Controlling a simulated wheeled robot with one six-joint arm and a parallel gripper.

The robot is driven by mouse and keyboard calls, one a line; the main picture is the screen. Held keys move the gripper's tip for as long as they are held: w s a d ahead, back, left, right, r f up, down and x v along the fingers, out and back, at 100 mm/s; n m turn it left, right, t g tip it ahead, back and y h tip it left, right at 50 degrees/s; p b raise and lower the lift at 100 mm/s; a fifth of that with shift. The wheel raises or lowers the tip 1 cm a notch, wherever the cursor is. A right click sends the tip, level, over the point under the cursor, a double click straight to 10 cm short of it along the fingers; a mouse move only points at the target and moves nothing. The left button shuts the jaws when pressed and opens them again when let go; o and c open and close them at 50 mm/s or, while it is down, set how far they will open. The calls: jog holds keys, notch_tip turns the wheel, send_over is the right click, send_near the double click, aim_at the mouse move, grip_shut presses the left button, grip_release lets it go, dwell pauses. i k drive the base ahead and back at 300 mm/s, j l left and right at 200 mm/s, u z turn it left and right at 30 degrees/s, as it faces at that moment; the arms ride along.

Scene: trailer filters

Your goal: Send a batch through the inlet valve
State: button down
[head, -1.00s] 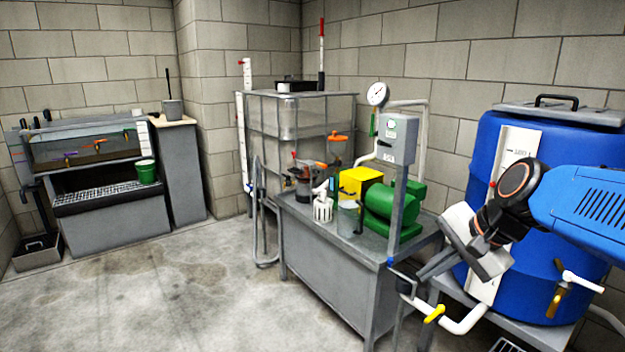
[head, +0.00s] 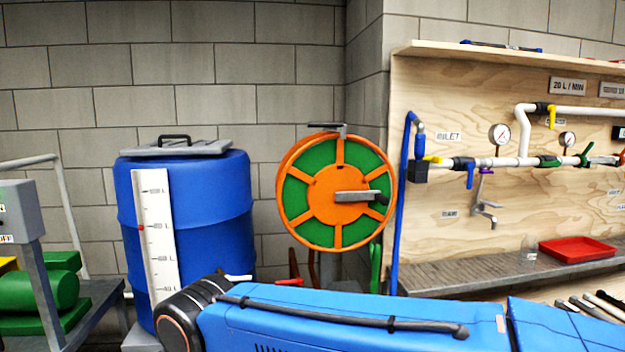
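A plywood board at the right carries white piping (head: 505,161) with a label that seems to read INLET (head: 448,136). Near that label a yellow handle (head: 436,159) and a blue handle (head: 470,174) sit on the pipe. A green handle (head: 586,152) and a higher yellow handle (head: 551,117) show further right. Which handle is the inlet valve I cannot tell for sure. A blue hose (head: 402,200) hangs from the pipe's left end. My blue arm crosses the bottom of the view; my gripper is out of view.
A blue barrel (head: 212,212) with a level scale stands left of centre. An orange and green hose reel (head: 338,193) hangs beside it. A grey shelf (head: 490,266) under the pipes holds a red tray (head: 577,249) and a clear glass (head: 528,250). A green pump (head: 42,290) is at far left.

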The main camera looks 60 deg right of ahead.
aim_at(470, 165)
jog(key=z, duration=2.8)
jog(key=i+l, duration=0.1)
jog(key=l, duration=0.5)
jog(key=i+l, duration=0.1)
jog(key=l, duration=0.5)
jog(key=i+l, duration=0.1)
jog(key=l, duration=0.5)
jog(key=i+l, duration=0.1)
jog(key=l, duration=0.5)
jog(key=i+l, duration=0.1)
jog(key=l, duration=0.5)
jog(key=i+l, duration=0.1)
jog(key=l, duration=0.5)
jog(key=u, duration=1.45)
